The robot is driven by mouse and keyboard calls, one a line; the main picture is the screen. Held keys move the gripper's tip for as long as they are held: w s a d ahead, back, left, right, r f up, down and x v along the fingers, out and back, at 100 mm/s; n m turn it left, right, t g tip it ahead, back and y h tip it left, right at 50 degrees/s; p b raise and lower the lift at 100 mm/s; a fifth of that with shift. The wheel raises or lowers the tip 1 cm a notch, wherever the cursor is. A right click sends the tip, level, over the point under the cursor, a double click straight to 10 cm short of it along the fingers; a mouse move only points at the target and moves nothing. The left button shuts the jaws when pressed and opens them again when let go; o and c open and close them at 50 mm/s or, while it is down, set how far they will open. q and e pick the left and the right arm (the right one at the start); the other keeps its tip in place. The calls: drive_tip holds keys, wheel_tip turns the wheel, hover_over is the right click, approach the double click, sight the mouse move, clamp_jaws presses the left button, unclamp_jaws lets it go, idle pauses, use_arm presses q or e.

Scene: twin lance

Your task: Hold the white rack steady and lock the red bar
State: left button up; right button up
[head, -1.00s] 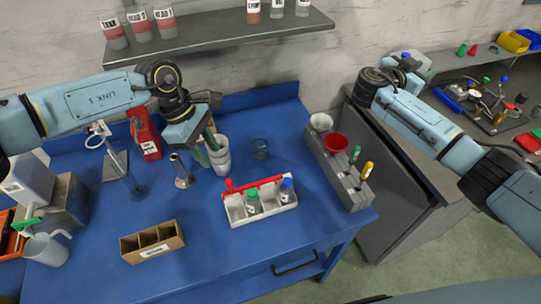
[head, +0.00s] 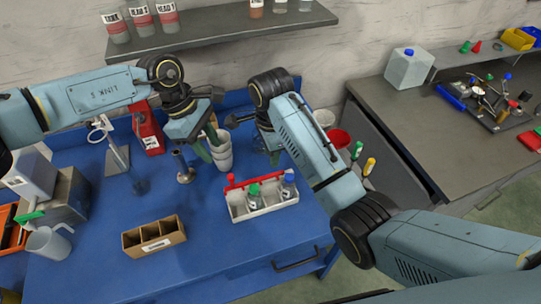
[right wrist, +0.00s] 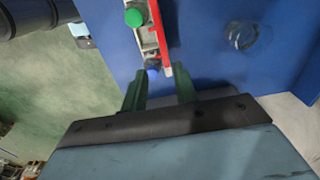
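The white rack (head: 263,210) stands on the blue table and holds a green-capped bottle (head: 254,197) and a blue-capped bottle (head: 289,186). The red bar (head: 243,183) runs along the rack's back edge, with a raised red end at the left. My right gripper (head: 275,156) is above and behind the rack's right end. In the right wrist view it (right wrist: 160,87) is open and empty, with the rack's blue-capped end just ahead of the gap between its fingers. My left gripper (head: 204,146) hangs near the stacked cups, left of and behind the rack; its fingers are partly hidden.
White cups (head: 220,152) stand behind the rack.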

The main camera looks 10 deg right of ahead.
sight(271, 180)
wheel_tip(271, 180, down, 13)
drive_tip(key=shift+a+f, duration=0.15)
idle(0.4)
clamp_jaws()
use_arm(q)
drive_tip(key=c, duration=0.6)
drive_tip(key=shift+s+d+f, duration=0.1)
drive_tip(key=shift+s+f, duration=0.05)
drive_tip(key=shift+s, duration=0.05)
drive_tip(key=shift+c, duration=0.9)
drive_tip(key=s+n+h, duration=0.1)
drive_tip(key=s+f+n+h, duration=0.1)
drive_tip(key=s, duration=0.1)
drive_tip(key=s+f+h, duration=0.1)
drive_tip(key=s, duration=0.1)
drive_tip(key=shift+d+f+n+h, duration=0.2)
drive_tip(key=shift+n+h, duration=0.1)
drive_tip(key=shift+n, duration=0.1)
clamp_jaws()
use_arm(e)
drive_tip(key=shift+s, duration=0.1)
use_arm(q)
drive_tip(key=s+a+n+t+h, duration=0.1)
drive_tip(key=a+n+t, duration=0.3)
drive_tip(key=a, duration=0.7)
drive_tip(key=shift+s+r+n+t, duration=0.3)
drive_tip(key=shift+r+n, duration=0.1)
drive_tip(key=shift+n, duration=0.6)
